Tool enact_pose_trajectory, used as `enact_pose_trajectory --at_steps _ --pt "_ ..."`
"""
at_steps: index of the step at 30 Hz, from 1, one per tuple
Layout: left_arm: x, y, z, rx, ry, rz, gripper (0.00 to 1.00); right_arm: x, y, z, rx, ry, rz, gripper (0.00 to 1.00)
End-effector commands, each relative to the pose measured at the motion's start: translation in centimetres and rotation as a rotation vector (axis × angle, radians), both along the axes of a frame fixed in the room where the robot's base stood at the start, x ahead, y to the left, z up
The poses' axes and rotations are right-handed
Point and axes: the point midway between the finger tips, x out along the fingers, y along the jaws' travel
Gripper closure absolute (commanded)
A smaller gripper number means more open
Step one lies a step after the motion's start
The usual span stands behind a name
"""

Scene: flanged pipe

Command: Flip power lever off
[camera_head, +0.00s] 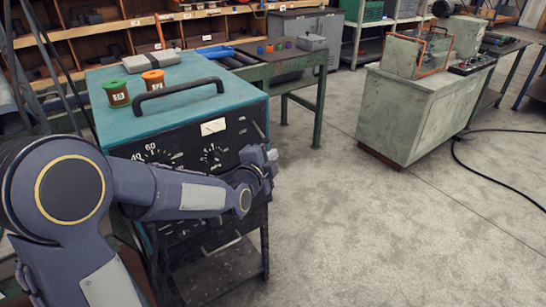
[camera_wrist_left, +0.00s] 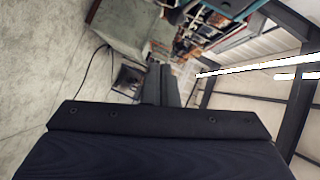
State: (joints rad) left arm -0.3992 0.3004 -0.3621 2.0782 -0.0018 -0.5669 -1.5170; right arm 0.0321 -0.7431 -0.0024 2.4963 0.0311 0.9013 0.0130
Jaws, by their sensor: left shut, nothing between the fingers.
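A teal power unit (camera_head: 180,85) with a black front panel (camera_head: 190,147) stands at the left in the head view. The panel carries dials and a small white meter. A small light lever-like part (camera_head: 258,129) sticks out near the panel's upper right corner; I take it for the power lever, but its setting is hard to tell. My left gripper (camera_head: 268,160) is in front of the panel's right end, just below that part. Contact cannot be told. Its dark fingers also show shut and empty in the left wrist view (camera_wrist_left: 161,85). My left forearm hides the lower panel. My right gripper is out of view.
Two spools, green (camera_head: 116,93) and orange (camera_head: 154,80), stand on the unit beside its black handle (camera_head: 178,88). A green-legged workbench (camera_head: 290,65) is behind. A grey cabinet (camera_head: 415,110) stands right. A black cable (camera_head: 480,165) lies on the otherwise open floor.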

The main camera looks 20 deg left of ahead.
Motion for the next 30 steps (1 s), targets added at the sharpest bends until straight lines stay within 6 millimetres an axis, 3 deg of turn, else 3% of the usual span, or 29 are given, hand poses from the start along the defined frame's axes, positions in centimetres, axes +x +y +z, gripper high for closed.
enact_pose_trajectory --at_steps 15,23,26,30 --pt "-7.7 0.7 1.0 -0.004 -0.002 0.001 1.0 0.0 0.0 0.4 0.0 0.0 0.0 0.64" --pt "-8.8 0.8 0.9 -0.009 0.004 0.001 1.0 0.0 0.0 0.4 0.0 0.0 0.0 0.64" --pt "-9.6 1.1 0.8 -0.097 0.05 0.005 1.0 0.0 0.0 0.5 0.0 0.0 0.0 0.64" --pt "-13.1 1.7 0.2 -0.428 0.241 0.04 1.0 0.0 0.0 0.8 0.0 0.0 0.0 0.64"
